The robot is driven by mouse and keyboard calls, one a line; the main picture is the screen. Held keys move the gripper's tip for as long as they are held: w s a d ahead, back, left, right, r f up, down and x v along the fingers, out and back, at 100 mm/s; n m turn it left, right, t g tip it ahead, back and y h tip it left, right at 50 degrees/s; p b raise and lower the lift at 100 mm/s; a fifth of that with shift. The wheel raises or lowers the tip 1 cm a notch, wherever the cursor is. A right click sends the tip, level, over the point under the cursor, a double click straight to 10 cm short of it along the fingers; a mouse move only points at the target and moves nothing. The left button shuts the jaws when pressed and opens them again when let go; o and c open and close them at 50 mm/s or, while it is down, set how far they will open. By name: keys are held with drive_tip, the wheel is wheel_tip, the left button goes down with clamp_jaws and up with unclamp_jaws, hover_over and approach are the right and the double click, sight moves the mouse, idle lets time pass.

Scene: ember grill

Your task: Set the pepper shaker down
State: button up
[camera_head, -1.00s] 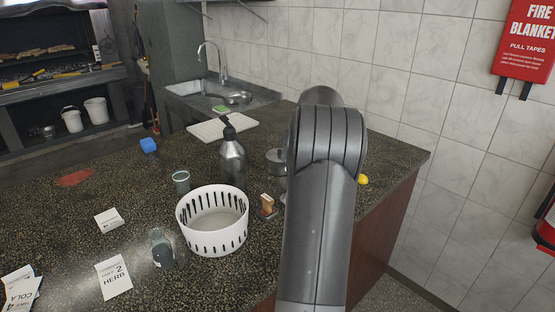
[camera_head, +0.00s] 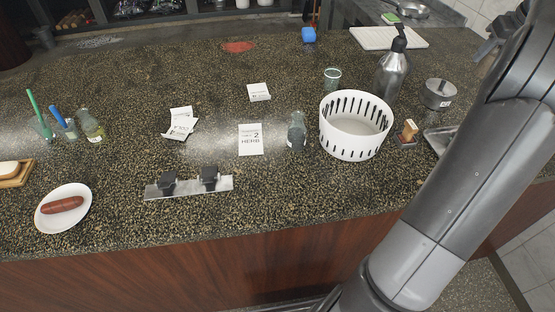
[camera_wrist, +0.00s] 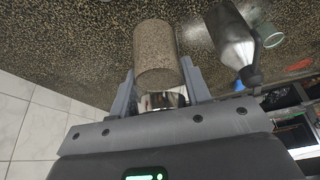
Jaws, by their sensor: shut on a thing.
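In the wrist view my gripper (camera_wrist: 158,70) has its two fingers on either side of a speckled brown-grey cylinder with a shiny metal end, which looks like the pepper shaker (camera_wrist: 155,50). The fingers are shut on it near the metal end. The speckled body points away from the palm, with the dark speckled countertop (camera_wrist: 70,35) behind it. I cannot tell whether the shaker touches the counter. In the head view my arm fills the right side; the shaker and the fingertips cannot be made out there.
A metal pump bottle (camera_head: 392,75) stands near my gripper and shows in the wrist view (camera_wrist: 232,38). The counter's middle (camera_head: 200,95) has free room.

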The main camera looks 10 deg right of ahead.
drive_tip(key=shift+r, duration=0.75)
drive_tip(key=w+a+n+y, duration=0.2)
drive_tip(key=w+a+n, duration=0.3)
drive_tip(key=a, duration=0.8)
drive_tip(key=w+a+n+y, duration=0.1)
drive_tip(key=w+a+n, duration=0.1)
drive_tip(key=w+a, duration=0.8)
drive_tip(key=s+a+n+g+y, duration=0.3)
drive_tip(key=a+n, duration=0.5)
drive_tip(key=a, duration=2.2)
drive_tip(key=s+a+n+g+h, duration=0.15)
drive_tip(key=s+a+n, duration=0.45)
drive_tip(key=s+a, duration=0.7)
drive_tip(key=s+a+n+g, duration=0.3)
drive_tip(key=s+a+n, duration=0.35)
drive_tip(key=a, duration=1.05)
wheel_tip(320, 180, down, 11)
drive_tip(key=s+m, duration=0.1)
drive_tip(key=s, duration=0.1)
drive_tip(key=shift+s+a+f, duration=0.5)
drive_tip(key=shift+a+f, duration=1.25)
drive_tip(key=shift+f, duration=0.1)
drive_tip(key=shift+s+a+f, duration=0.5)
drive_tip(key=shift+a+f, duration=1.25)
drive_tip(key=shift+f, duration=0.05)
drive_tip(key=shift+s+a+f, duration=0.5)
drive_tip(key=shift+a+f, duration=1.25)
drive_tip(key=shift+f, duration=0.1)
